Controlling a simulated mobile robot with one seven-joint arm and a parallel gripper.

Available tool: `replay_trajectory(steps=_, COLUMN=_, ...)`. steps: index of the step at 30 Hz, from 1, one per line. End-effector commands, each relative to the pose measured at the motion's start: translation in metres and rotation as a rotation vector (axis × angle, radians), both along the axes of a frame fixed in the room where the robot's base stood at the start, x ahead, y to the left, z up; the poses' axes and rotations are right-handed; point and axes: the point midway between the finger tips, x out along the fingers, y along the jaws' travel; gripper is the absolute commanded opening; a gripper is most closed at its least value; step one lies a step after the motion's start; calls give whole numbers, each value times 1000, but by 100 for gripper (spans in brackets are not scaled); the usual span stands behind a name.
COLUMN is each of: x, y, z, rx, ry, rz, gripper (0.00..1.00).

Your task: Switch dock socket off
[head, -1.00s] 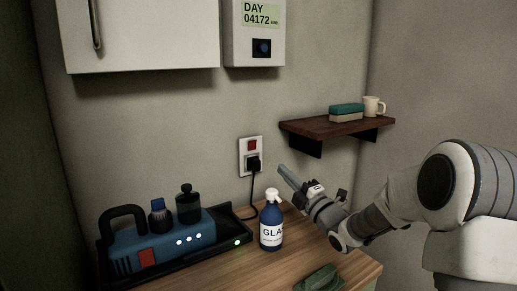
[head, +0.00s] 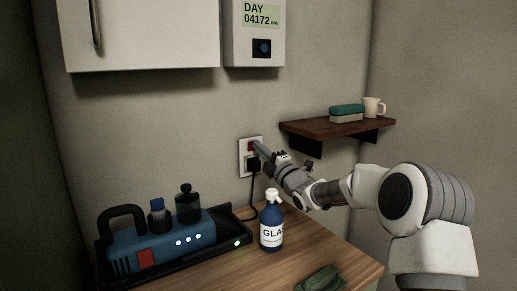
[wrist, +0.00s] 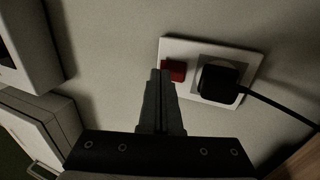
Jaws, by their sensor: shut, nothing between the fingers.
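The dock socket is a white wall plate (head: 242,160) with a red rocker switch (head: 251,147) at the top and a black plug below, its cord hanging down. In the wrist view the plate (wrist: 228,56) shows the red switch (wrist: 174,70) beside the black plug (wrist: 218,82). My gripper (head: 258,147) is shut and empty, its tips at the red switch. In the wrist view the fingertips (wrist: 160,74) overlap the switch's lower left part; I cannot tell whether they touch it. The dock (head: 150,247) on the bench has lit white and green lights.
A shelf (head: 325,129) with a mug (head: 374,107) and a sponge-like block (head: 346,113) is to the right. A meter box (head: 236,47) and a white cabinet (head: 150,35) hang above.

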Motion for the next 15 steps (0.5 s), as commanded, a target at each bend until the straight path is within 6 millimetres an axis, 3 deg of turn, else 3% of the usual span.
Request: replay_trajectory(steps=15, x=7, y=4, z=2, rx=-1, ry=1, rz=0, gripper=0)
